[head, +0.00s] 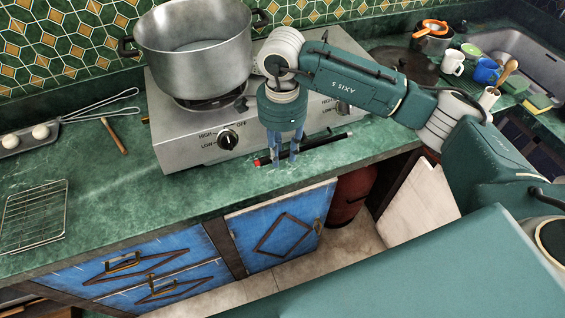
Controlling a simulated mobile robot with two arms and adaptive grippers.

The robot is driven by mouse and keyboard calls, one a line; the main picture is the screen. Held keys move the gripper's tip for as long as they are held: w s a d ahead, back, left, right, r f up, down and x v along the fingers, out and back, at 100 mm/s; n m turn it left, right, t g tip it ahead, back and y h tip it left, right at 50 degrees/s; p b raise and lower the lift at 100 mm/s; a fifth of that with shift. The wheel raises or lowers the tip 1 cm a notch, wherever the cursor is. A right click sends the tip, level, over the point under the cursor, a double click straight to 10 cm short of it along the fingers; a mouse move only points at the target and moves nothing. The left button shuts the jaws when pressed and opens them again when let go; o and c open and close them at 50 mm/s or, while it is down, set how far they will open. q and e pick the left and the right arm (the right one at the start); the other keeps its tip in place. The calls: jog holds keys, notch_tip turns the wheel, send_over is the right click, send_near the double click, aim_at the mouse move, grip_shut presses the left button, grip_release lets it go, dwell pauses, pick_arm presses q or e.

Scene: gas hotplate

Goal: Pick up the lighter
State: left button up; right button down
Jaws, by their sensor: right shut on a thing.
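The lighter (319,143) is a long thin black stick with a red end at its left. It lies along the front edge of the green counter, in front of the hotplate. My right gripper (284,163) points down over the left part of the lighter. Its blue fingers are shut on the lighter, one on each side, and hide a short piece of it. The lighter looks at or very near counter height; I cannot tell if it is clear of the surface. My left gripper is not in view.
A steel gas hotplate (187,145) with a large pot (195,60) stands right behind the lighter. A wire rack (35,215) and a tray with eggs (28,138) are at the left. Mugs (453,63) stand by the sink (530,60) at the right.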

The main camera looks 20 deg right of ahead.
jog(key=shift+r+b, duration=0.3)
jog(key=shift+r, duration=0.45)
jog(key=s+b, duration=0.4)
jog(key=s, duration=1.5)
jog(key=shift+s+d+b, duration=0.3)
jog(key=shift+d+b, duration=0.1)
